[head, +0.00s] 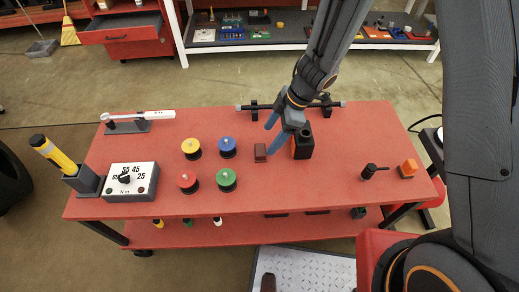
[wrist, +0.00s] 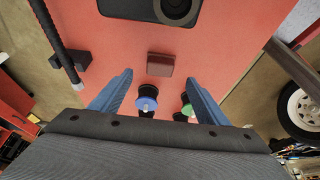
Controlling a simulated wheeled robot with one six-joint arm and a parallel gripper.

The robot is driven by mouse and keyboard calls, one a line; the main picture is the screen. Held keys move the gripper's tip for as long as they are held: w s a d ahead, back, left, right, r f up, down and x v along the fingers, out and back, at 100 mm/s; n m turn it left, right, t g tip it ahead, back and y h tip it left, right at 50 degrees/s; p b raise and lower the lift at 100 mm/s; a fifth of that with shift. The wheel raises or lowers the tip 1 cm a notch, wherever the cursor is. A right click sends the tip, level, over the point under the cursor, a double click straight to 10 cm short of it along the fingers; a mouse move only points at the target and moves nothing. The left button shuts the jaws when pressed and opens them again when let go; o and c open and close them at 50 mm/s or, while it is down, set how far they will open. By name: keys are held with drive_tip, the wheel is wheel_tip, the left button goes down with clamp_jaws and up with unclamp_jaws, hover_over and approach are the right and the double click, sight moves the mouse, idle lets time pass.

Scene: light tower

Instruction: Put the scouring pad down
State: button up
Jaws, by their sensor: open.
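The scouring pad (head: 260,152) is a small brown block lying on the red table (head: 340,180), right of the blue and green knobs. In the wrist view the pad (wrist: 160,65) lies just ahead of the fingertips and roughly centred between them. My gripper (head: 270,136) has its blue fingers spread apart and holds nothing. It is above the table beside the pad, and a gap shows between fingers and pad. The fingers also show spread in the wrist view (wrist: 158,77).
Yellow (head: 191,148), blue (head: 227,147), red (head: 187,182) and green (head: 226,180) knobs stand to the left. A black bar (head: 248,106) runs behind.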

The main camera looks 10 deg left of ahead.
sight(262, 149)
drive_tip(key=x, duration=0.7)
drive_tip(key=shift+a+f+b, duration=0.2)
drive_tip(key=shift+f+b, duration=0.15)
drive_tip(key=c, duration=1.2)
